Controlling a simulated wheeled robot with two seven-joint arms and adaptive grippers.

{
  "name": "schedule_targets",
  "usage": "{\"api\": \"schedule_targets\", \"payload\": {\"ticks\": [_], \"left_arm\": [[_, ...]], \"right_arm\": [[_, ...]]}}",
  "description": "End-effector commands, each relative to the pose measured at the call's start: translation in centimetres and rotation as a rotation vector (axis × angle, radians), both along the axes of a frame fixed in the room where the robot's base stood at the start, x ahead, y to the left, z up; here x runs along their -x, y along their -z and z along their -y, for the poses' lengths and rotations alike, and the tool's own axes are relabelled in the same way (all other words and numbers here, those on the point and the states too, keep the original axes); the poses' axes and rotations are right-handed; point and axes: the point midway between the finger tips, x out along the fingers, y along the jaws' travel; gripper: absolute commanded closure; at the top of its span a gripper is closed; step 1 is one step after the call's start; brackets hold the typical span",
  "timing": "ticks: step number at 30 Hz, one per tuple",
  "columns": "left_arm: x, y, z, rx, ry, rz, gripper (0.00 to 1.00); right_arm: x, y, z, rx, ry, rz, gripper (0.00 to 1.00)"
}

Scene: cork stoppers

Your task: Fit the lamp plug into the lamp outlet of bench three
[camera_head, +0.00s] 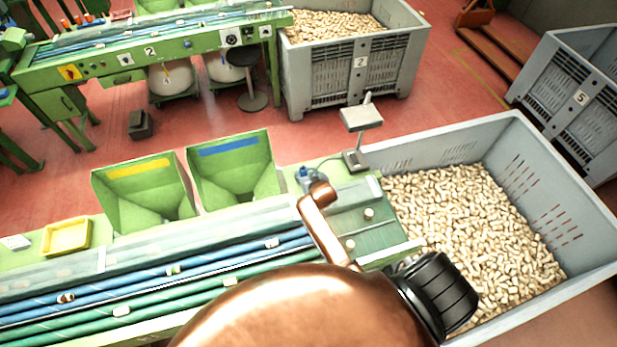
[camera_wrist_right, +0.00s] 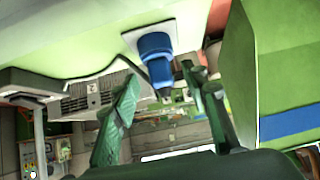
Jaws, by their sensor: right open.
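The blue lamp plug (camera_wrist_right: 156,58) stands on a pale square plate, the lamp outlet (camera_wrist_right: 185,32), on the green bench top. It leans slightly; I cannot tell how deep it sits. In the head view the plug (camera_head: 303,174) shows small beside my copper arm. A thin cable runs from it towards the lamp (camera_head: 361,117). My right gripper (camera_wrist_right: 163,82) is open, its two fingers apart on either side of the plug in the wrist picture, with no grip on it. The head view hides its fingertips behind my arm. My left gripper is not in view.
The green hopper with a blue stripe (camera_head: 230,150) stands close left of the plug and fills the wrist view's right side. A large grey crate (camera_head: 450,138) of corks is at the right. The conveyor (camera_head: 150,280) crosses the front left.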

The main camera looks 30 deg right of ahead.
Motion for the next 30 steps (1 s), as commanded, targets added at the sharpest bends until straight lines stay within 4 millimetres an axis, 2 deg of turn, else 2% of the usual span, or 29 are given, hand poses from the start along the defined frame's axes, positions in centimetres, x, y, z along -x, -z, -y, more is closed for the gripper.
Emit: {"api": "schedule_targets", "payload": {"ticks": [15,21,30], "left_arm": [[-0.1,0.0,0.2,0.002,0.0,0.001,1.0],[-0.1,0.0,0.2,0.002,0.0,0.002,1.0],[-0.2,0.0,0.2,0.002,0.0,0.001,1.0]], "right_arm": [[7.1,-5.9,-1.6,-0.001,0.001,0.001,0.59],[8.4,-7.1,-1.9,0.0,0.0,0.002,0.59],[8.6,-7.2,-1.9,0.0,0.0,0.001,0.59]]}}
